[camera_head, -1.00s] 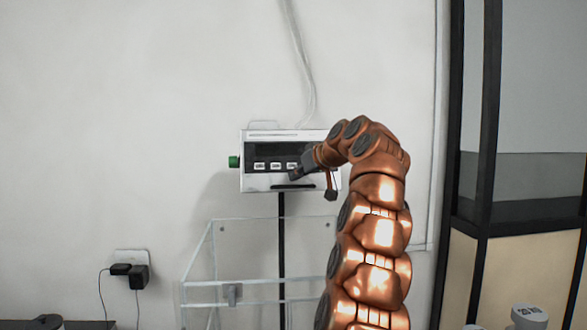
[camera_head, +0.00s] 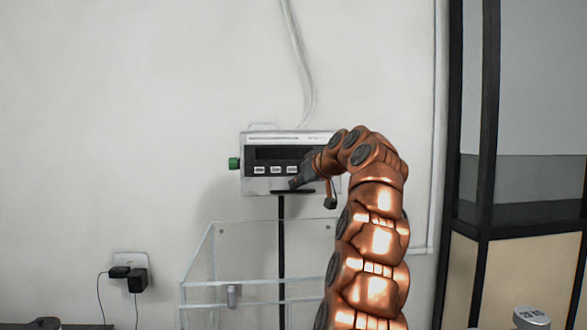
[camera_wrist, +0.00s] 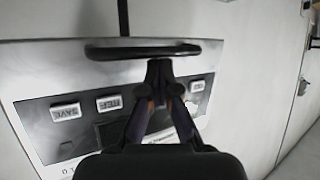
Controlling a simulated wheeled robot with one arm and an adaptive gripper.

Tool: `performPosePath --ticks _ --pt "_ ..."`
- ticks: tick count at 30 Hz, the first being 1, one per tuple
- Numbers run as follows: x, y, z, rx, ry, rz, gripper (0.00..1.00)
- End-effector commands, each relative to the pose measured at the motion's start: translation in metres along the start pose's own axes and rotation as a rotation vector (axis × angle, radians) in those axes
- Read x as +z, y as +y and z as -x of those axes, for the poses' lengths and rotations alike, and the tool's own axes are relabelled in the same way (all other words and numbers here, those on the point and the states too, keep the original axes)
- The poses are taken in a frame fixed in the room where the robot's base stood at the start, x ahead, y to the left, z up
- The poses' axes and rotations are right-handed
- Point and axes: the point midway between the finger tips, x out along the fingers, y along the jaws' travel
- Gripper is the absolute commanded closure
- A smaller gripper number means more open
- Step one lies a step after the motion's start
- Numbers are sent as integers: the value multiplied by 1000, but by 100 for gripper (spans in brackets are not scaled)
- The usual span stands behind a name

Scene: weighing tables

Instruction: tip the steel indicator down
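The steel indicator (camera_head: 262,186) is a box with a dark display and a row of buttons, mounted on a black pole by the wall. A green knob (camera_head: 234,163) is on its left side. A dark bar handle (camera_head: 278,192) runs along its lower front; the bar also shows across the top of the wrist view (camera_wrist: 110,52). My gripper (camera_head: 293,184) is at the lower front of the indicator, just above the bar. In the wrist view its fingertips (camera_wrist: 160,66) are together and meet the bar's edge; I see nothing between them. My arm hides the indicator's right end.
A clear glass box (camera_head: 211,262) stands below the indicator, around the pole in the picture. A wall socket with black plugs (camera_head: 138,278) is at lower left. A dark-framed partition (camera_head: 488,130) is at right. The wall left of the indicator is clear.

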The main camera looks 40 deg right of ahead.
Motion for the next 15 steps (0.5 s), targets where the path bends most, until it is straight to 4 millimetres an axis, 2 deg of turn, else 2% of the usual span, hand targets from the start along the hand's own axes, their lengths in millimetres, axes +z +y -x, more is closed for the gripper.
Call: performPosePath --ticks 15 --pt "6 4 -11 0 -1 0 100"
